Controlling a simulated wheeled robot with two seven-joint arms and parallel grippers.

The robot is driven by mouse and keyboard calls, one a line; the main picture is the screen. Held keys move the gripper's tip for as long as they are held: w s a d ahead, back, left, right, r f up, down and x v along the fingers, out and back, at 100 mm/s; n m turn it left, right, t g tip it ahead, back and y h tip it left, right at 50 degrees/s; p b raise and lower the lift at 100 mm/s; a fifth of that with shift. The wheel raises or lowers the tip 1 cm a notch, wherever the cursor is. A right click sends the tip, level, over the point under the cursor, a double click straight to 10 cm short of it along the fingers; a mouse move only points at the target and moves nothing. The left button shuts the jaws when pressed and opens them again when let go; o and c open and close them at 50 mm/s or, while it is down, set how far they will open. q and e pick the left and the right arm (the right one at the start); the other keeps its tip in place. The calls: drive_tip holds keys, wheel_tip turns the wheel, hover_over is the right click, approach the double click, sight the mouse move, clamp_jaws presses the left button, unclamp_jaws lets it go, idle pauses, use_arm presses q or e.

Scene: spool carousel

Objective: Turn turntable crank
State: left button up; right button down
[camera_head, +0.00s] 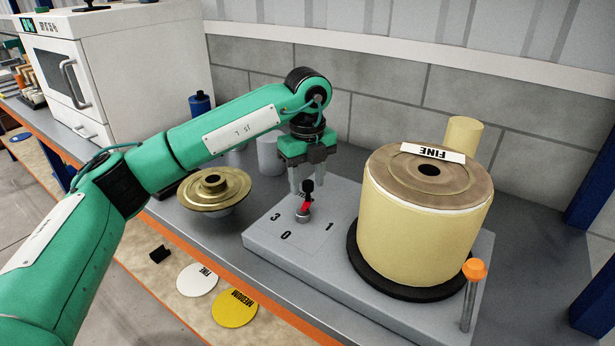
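A small crank (304,209) with a red arm and a black knob (307,186) sits among the numbers. A large cream spool (415,235) with a brown top and a FINE label (433,153) stands on a black disc (380,284) at the base's right. My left gripper (307,186) is above the crank, pointing down. Its fingers are apart, on either side of the knob, with gaps seeming to show. My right gripper is out of view.
A brass-coloured flanged spool (214,189) stands left of the base. An orange-capped post (472,290) rises at its front right. White (197,280) and yellow (234,308) discs lie in front. A white oven-like machine (100,70) stands at back left, before a block wall.

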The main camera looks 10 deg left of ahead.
use_arm(q)
drive_tip(key=shift+r, duration=0.1)
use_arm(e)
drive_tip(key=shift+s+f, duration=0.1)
use_arm(q)
drive_tip(key=shift+r, duration=0.2)
wheel_tip(320, 180, up, 13)
drive_tip(key=shift+r, duration=0.15)
